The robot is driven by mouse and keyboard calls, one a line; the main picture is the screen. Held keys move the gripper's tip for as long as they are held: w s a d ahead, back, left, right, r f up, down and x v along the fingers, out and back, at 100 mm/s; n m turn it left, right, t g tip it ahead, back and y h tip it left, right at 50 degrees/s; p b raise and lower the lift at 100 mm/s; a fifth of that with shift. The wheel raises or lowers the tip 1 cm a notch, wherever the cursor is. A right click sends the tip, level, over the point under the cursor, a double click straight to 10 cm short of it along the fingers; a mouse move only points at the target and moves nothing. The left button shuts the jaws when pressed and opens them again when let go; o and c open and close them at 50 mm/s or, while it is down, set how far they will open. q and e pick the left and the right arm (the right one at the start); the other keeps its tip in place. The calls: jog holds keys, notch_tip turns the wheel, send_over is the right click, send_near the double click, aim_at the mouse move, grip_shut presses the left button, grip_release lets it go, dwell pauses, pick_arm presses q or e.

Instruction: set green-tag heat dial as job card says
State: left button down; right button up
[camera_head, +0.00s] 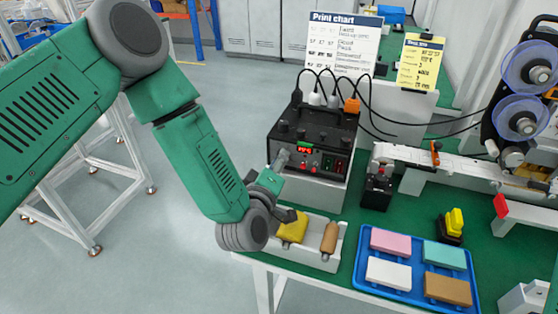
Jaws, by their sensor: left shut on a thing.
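The black control box (312,132) stands on a light block at the table's back left, with a red lit display (305,150) and small controls on its front. My left gripper (282,161) reaches the lower left of this front panel and is shut on a dial there. The gripper covers the dial, so its pointer and tag colour cannot be made out. A yellow card (420,62) and a white print chart (342,45) stand behind; their small text is too blurred to read. My right gripper is not in view.
A white bin (322,262) with a yellow cloth (293,228) and brown roller (330,238) lies below my left wrist. A blue tray (366,243) holds several coloured blocks. A printing machine with reels (528,68) stands right. Cables (370,105) rise from the box.

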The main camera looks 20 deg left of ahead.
pick_arm(q)
jog(key=shift+s+d+f, duration=0.1)
jog(key=shift+s+f, duration=0.1)
jog(key=shift+f, duration=0.2)
jog(key=c, duration=1.5)
grip_release()
jog(key=shift+o, duration=1.1)
jog(key=shift+w+r, duration=0.15)
jog(key=s, duration=1)
jog(key=shift+d+r, duration=0.1)
jog(key=shift+r, duration=0.05)
jog(key=shift+s+r, duration=0.1)
jog(key=shift+s, duration=0.9)
